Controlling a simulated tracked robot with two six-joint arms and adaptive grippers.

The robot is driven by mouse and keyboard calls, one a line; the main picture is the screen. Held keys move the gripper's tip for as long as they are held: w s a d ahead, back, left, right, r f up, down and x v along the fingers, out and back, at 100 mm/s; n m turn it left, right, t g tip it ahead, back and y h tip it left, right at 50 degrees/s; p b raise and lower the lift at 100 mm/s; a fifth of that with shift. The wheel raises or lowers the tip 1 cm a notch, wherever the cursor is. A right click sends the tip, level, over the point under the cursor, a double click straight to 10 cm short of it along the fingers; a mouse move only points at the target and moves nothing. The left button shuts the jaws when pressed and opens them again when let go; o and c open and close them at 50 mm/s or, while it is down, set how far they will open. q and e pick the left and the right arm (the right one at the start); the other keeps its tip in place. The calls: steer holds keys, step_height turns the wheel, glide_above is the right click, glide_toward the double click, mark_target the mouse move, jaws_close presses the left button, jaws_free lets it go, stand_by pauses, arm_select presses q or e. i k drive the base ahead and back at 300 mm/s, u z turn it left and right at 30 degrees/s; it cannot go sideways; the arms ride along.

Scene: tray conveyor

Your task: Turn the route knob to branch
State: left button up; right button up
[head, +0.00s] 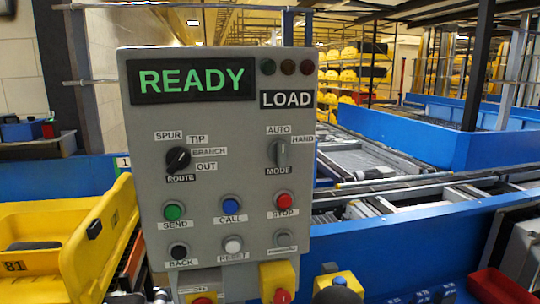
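The grey control panel (220,120) faces me in the head view. The black route knob (178,160) sits at its left, above the ROUTE label (181,178). Around the knob are the labels SPUR (168,135), TIP (198,139), BRANCH (209,152) and OUT (206,166). The knob is small and dark, so I cannot tell for sure which label it points at. The display (191,80) reads READY in green. Neither of my grippers shows, and nothing touches the knob.
The panel also has a grey mode knob (279,153), a green SEND button (173,212), a blue CALL button (232,205) and a red STOP button (283,200). A yellow tray (104,237) stands left. Conveyors (385,190) run behind. The space before the knob looks clear.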

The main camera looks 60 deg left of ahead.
mark_target(178, 158)
steer(key=u, duration=0.1)
steer(key=k, duration=0.95)
steer(key=u, duration=1.5)
steer(key=i, duration=0.55)
steer(key=z, duration=0.2)
steer(key=k, duration=0.8)
steer(key=u, duration=0.15)
steer(key=i, duration=0.65)
